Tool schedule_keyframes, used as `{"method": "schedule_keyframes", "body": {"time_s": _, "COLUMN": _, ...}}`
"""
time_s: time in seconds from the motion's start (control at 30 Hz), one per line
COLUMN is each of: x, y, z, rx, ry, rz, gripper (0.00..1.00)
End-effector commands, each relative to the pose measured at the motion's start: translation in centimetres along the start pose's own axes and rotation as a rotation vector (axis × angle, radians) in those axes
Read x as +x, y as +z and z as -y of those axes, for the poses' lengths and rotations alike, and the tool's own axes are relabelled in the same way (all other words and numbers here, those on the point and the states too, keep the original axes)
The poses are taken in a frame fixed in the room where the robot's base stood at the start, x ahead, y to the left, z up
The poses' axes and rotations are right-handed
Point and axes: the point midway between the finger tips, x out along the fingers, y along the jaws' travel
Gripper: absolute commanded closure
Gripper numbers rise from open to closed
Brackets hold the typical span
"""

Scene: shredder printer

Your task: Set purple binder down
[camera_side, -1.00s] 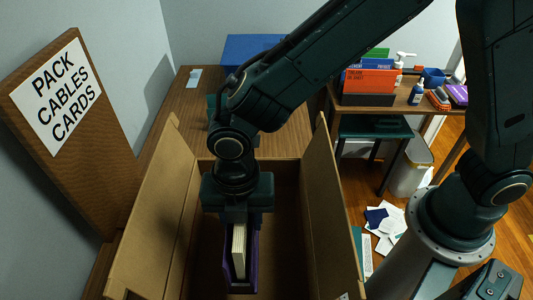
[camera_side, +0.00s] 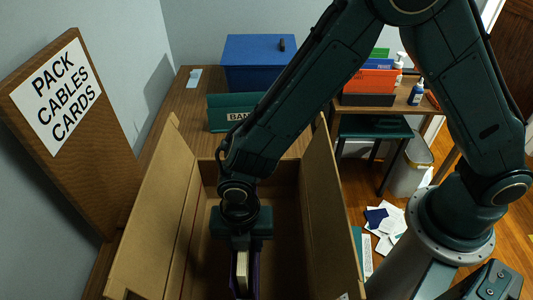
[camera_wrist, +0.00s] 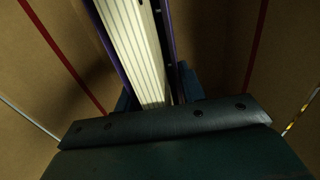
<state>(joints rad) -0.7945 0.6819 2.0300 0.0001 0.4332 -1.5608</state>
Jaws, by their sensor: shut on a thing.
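The purple binder (camera_side: 257,274) is upright inside the open cardboard box (camera_side: 324,240), with the pale edges of its pages showing. My gripper (camera_side: 243,252) is shut on it from above, low between the box walls. In the wrist view, the binder's ribbed cream page edges (camera_wrist: 138,50) run up from my gripper (camera_wrist: 155,100), with thin purple covers on both sides. The binder's lower end is cut off by the picture's bottom edge in the side view. I cannot tell whether it touches the box floor.
A tall wooden board with a sign reading "PACK CABLES CARDS" (camera_side: 56,92) stands left of the box. Behind the box are a green "BANK" box (camera_side: 228,113) and a blue box (camera_side: 258,62). Papers (camera_side: 386,224) lie on the floor at right. Bare space shows inside the box around the binder.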

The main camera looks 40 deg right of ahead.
Motion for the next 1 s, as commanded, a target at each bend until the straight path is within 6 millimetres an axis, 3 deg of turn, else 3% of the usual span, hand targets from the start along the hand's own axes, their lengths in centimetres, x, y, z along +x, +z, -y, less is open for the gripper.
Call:
{"method": "schedule_keyframes", "body": {"time_s": 0.2, "x": 2.0, "y": 0.0, "z": 0.0, "rx": 0.000, "ry": 0.000, "rz": 0.000, "gripper": 0.95}}
{"method": "schedule_keyframes", "body": {"time_s": 0.7, "x": 2.6, "y": 0.0, "z": -0.1, "rx": 0.000, "ry": 0.002, "rz": 0.000, "gripper": 0.95}}
{"method": "schedule_keyframes", "body": {"time_s": 0.73, "x": 2.6, "y": 0.0, "z": 0.0, "rx": 0.000, "ry": 0.000, "rz": 0.000, "gripper": 0.56}}
{"method": "schedule_keyframes", "body": {"time_s": 0.8, "x": 2.6, "y": 0.0, "z": 0.0, "rx": 0.000, "ry": 0.000, "rz": 0.000, "gripper": 0.43}}
{"method": "schedule_keyframes", "body": {"time_s": 0.83, "x": 2.6, "y": 0.0, "z": 0.0, "rx": 0.000, "ry": 0.000, "rz": 0.000, "gripper": 0.39}}
{"method": "schedule_keyframes", "body": {"time_s": 1.0, "x": 2.6, "y": 0.0, "z": 0.0, "rx": 0.000, "ry": 0.000, "rz": 0.000, "gripper": 0.39}}
